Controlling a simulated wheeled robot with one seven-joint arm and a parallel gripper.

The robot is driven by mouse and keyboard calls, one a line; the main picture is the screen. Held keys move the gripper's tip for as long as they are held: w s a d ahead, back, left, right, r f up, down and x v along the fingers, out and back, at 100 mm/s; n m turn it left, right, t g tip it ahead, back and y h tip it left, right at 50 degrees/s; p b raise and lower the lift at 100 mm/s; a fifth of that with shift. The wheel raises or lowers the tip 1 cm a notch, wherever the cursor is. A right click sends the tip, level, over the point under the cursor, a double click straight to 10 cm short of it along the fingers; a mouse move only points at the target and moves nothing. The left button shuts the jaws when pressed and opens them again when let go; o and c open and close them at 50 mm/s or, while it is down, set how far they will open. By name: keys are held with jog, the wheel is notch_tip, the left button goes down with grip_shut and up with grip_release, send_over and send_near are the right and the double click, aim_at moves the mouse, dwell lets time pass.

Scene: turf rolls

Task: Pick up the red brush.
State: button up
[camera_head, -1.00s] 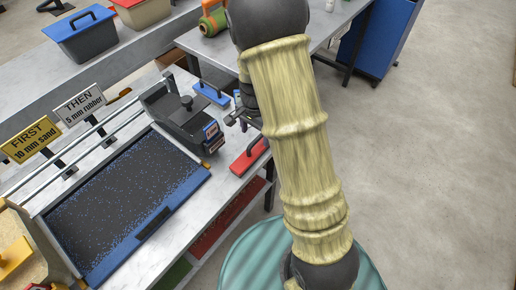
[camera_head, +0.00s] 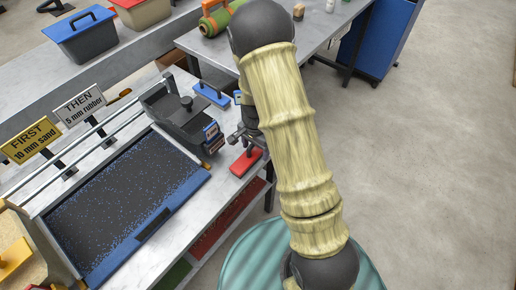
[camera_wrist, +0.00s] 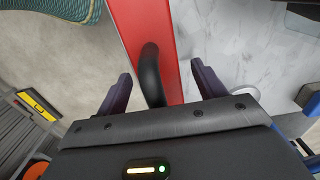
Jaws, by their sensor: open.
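The red brush (camera_head: 246,163) lies on the grey metal bench, near its right edge, in the head view. Part of it is hidden by my arm and gripper. In the wrist view the red brush (camera_wrist: 150,25) runs down from the top, and its black curved handle (camera_wrist: 151,75) stands between my fingers. My gripper (camera_wrist: 160,85) is open, with one dark finger on each side of the handle and a gap on both sides. In the head view my gripper (camera_head: 240,136) is right above the brush.
A dark hopper box (camera_head: 185,115) stands just left of the brush. A blue brush (camera_head: 210,94) lies behind it. A tray of dark and blue granules (camera_head: 120,205) and two signs are further left. The bench edge and floor are close on the right.

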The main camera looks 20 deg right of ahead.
jog(key=shift+f, duration=0.5)
jog(key=shift+s+r, duration=0.1)
jog(key=shift+s, duration=0.05)
jog(key=c, duration=1.1)
jog(key=shift+o, duration=0.2)
jog(key=shift+w+r, duration=0.25)
jog(key=shift+r, duration=0.1)
jog(key=r, duration=0.9)
jog(key=shift+s+d+r, duration=0.1)
jog(key=shift+s+r, duration=0.05)
jog(key=shift+s, duration=0.05)
